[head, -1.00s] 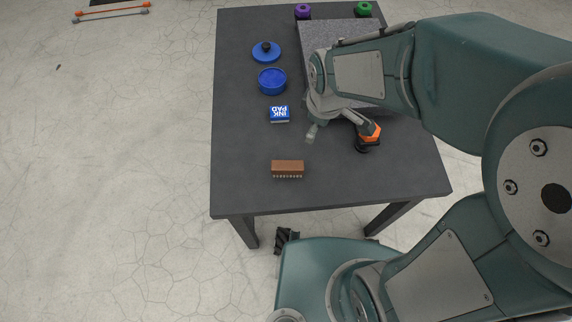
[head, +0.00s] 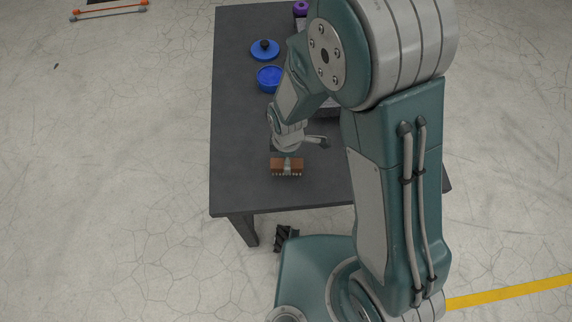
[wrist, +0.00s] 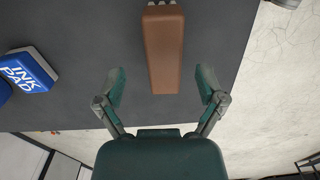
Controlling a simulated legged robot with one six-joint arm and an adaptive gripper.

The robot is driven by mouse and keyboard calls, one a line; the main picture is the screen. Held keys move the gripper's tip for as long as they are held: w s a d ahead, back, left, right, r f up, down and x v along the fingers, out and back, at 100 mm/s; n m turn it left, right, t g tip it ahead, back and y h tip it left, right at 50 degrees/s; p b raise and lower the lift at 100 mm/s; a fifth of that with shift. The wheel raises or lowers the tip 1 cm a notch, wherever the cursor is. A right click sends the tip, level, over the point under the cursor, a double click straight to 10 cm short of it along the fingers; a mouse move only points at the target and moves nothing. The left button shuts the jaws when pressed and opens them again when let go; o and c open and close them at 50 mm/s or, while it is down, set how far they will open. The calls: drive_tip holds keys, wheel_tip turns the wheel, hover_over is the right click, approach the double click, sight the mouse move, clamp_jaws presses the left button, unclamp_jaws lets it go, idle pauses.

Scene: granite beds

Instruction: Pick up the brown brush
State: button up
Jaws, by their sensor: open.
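The brown brush (head: 277,165) lies on the dark table near its front edge in the head view, with its pale bristle tufts facing the front. In the wrist view the brown brush (wrist: 163,48) is a long brown block running away from my gripper, tufts at the top end. My gripper (wrist: 161,88) is open, with one finger on each side of the brush's near end and a gap on both sides. In the head view my gripper (head: 288,166) is over the brush, and a finger hides its middle.
The dark table (head: 236,170) has clear room left of the brush. A blue ink pad (wrist: 29,69) lies beside it in the wrist view. A blue round tin (head: 268,79) and a blue lid with a black knob (head: 264,50) are farther back. My arm hides the table's right side.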

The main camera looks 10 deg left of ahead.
drive_tip(key=f, duration=0.4)
drive_tip(key=shift+s+a+f, duration=0.1)
drive_tip(key=shift+s+f, duration=0.1)
drive_tip(key=shift+f, duration=0.05)
clamp_jaws()
